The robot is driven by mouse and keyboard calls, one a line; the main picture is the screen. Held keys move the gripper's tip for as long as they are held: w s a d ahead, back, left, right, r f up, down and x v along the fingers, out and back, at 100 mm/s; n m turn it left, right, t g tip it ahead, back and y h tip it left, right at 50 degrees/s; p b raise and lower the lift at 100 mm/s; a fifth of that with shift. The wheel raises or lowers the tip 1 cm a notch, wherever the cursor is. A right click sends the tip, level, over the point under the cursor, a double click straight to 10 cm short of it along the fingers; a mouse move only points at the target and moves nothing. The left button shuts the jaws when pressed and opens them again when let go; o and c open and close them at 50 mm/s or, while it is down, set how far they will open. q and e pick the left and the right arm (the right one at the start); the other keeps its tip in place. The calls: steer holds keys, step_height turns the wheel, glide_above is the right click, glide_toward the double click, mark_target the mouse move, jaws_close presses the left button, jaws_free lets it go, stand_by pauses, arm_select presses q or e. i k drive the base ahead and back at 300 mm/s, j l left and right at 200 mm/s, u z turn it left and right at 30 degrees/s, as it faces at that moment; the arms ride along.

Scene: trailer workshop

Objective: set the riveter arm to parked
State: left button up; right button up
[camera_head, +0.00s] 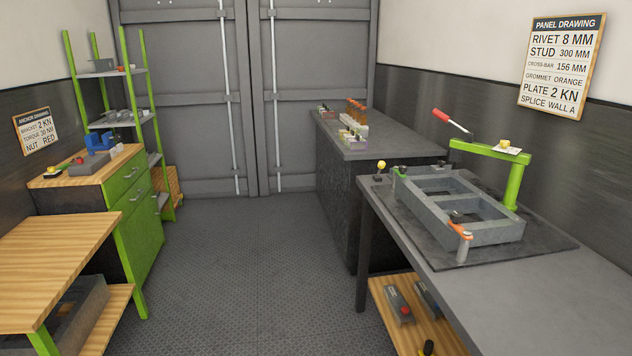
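The riveter arm (488,150) is a green bar on a green upright post (513,187) at the back right of the grey workbench. The bar reaches left from the post, over the far side of a grey frame fixture (482,233). A red-handled lever (441,115) tilts above the bar's left end; I cannot tell how it joins. A yellow knob (504,143) and a small white label (508,150) sit on top of the bar near the post. Neither of my grippers shows in this view.
The grey workbench (560,290) is bare toward the front right. Orange and black clamps (460,229) stand on the fixture, and a yellow-topped knob (381,165) is at the bench's far left corner. A dark cabinet (340,190) stands behind. The middle floor (250,270) is clear.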

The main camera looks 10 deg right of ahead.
mark_target(457, 145)
steer(key=i+z, duration=0.25)
steer(key=i, duration=0.25)
steer(key=i+j+z, duration=0.2)
steer(key=i, duration=0.3)
steer(key=i+j+z, duration=0.25)
steer(key=i, duration=0.25)
steer(key=i+j+z, duration=0.2)
steer(key=i+j, duration=0.15)
steer(key=i, duration=0.1)
